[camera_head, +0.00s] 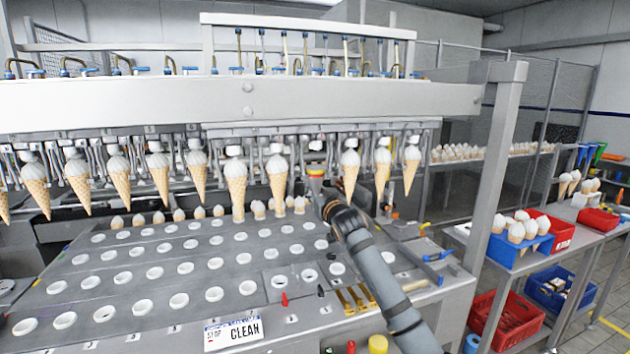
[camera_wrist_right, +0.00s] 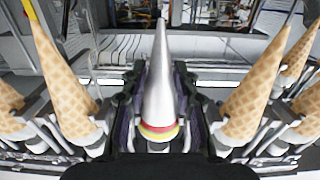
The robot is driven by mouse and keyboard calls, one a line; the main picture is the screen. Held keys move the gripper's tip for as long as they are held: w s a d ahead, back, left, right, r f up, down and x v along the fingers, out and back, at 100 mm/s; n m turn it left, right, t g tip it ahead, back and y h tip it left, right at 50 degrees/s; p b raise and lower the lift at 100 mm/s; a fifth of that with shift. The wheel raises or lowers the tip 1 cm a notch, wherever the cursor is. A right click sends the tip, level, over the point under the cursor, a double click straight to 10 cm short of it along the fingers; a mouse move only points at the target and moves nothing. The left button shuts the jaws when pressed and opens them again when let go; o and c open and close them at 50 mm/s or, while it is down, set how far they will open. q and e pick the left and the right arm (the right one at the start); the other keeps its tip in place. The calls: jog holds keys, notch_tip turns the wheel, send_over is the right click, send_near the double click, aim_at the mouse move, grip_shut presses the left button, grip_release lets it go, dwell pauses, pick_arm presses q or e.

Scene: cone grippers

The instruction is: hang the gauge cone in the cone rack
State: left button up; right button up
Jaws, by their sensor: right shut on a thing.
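My right gripper (camera_head: 322,190) comes up from the lower right, at the row of hanging cones. It is shut on the gauge cone (camera_head: 316,172), whose red and yellow band shows. In the right wrist view the gauge cone (camera_wrist_right: 161,85) is a smooth silver cone between the fingers (camera_wrist_right: 160,122). It sits in a gap of the row, between waffle cones on both sides. The grey plate with rows of white-rimmed holes (camera_head: 150,262) lies below. I cannot tell for sure which part is the cone rack. My left gripper is not in view.
Ice cream cones (camera_head: 236,180) hang close on both sides, with a white machine beam (camera_head: 240,100) above. A grey post (camera_head: 497,160) stands to the right. A brass block (camera_head: 355,299) and a blue-handled tool (camera_head: 436,257) lie near the plate's right front. A blue crate (camera_head: 520,243) holds cones.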

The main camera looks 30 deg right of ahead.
jog(key=shift+r+p, duration=0.4)
jog(key=shift+r, duration=0.05)
jog(key=shift+s+f, duration=0.1)
jog(key=shift+s, duration=0.15)
jog(key=shift+b+v, duration=0.55)
jog(key=shift+v, duration=0.55)
jog(key=shift+b+v, duration=0.7)
jog(key=shift+v, duration=0.7)
jog(key=b+v, duration=0.1)
jog(key=v, duration=0.2)
jog(key=shift+b, duration=0.4)
